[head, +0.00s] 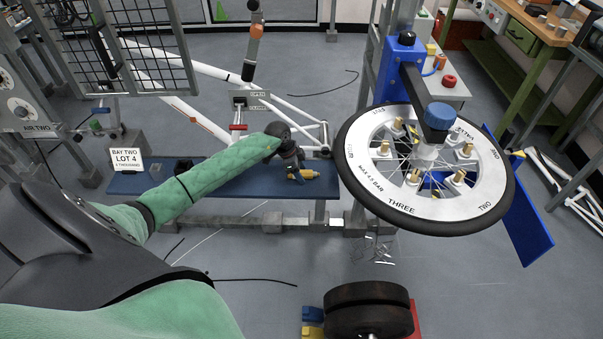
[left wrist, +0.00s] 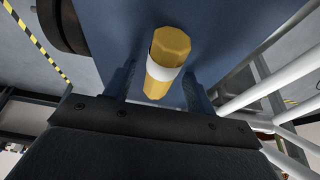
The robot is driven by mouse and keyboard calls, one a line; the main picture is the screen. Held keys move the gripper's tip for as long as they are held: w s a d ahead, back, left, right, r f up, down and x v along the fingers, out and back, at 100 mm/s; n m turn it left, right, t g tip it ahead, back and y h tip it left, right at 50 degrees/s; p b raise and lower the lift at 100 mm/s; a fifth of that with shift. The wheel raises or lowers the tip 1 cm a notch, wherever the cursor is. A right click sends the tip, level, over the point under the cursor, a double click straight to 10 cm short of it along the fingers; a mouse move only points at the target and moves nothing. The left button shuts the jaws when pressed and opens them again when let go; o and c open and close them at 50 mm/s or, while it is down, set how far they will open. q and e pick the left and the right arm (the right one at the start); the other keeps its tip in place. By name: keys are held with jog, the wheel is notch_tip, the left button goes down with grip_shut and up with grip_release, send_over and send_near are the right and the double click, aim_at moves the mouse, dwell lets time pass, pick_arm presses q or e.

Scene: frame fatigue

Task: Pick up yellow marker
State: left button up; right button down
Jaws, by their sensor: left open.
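The yellow marker (head: 305,174) lies on the blue bench shelf (head: 245,185), close to its right end. It has a white band around its middle. In the left wrist view the marker (left wrist: 171,47) is in the space between the two fingers, with its yellow end toward the top. My left gripper (head: 293,165) is at the marker in the head view. In the left wrist view its jaws (left wrist: 158,82) are apart on either side of the marker. Whether a finger touches the marker is unclear. My right gripper is not in view.
A spoked wheel (head: 395,197) marked with numbers stands to the right on a blue mount (head: 404,52). A white "LOT 4" sign (head: 126,159) is on the left of the shelf. White frame tubes (head: 190,113) run behind. A dark roller (head: 368,308) is on the floor in front.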

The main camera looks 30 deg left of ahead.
pick_arm(q)
jog(key=shift+f, duration=0.15)
jog(key=shift+c, duration=0.2)
dwell(0.3)
jog(key=c, duration=1)
